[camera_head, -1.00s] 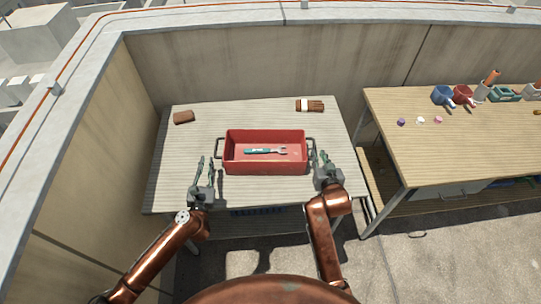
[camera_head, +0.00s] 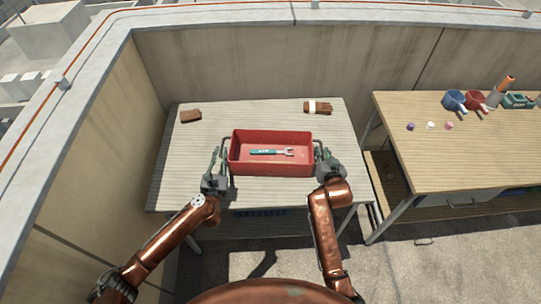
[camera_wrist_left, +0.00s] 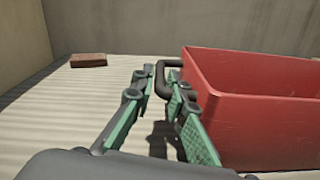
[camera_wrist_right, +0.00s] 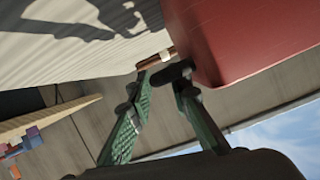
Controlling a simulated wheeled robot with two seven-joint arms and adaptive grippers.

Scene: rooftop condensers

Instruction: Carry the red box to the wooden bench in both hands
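The red box (camera_head: 272,170) sits upright on the pale slatted table (camera_head: 180,150), with a dark handle at each end and a green-handled wrench (camera_head: 270,152) inside. My left gripper (camera_head: 217,153) is at the box's left handle. In the left wrist view its open fingers (camera_wrist_left: 160,75) stand either side of the dark handle (camera_wrist_left: 162,88), with a gap still showing. My right gripper (camera_head: 323,156) is at the right handle. In the right wrist view its spread fingers (camera_wrist_right: 162,82) straddle the dark handle (camera_wrist_right: 173,72); contact is unclear. The wooden bench (camera_head: 450,150) stands to the right.
A gap separates table and bench. Walls stand behind and left.

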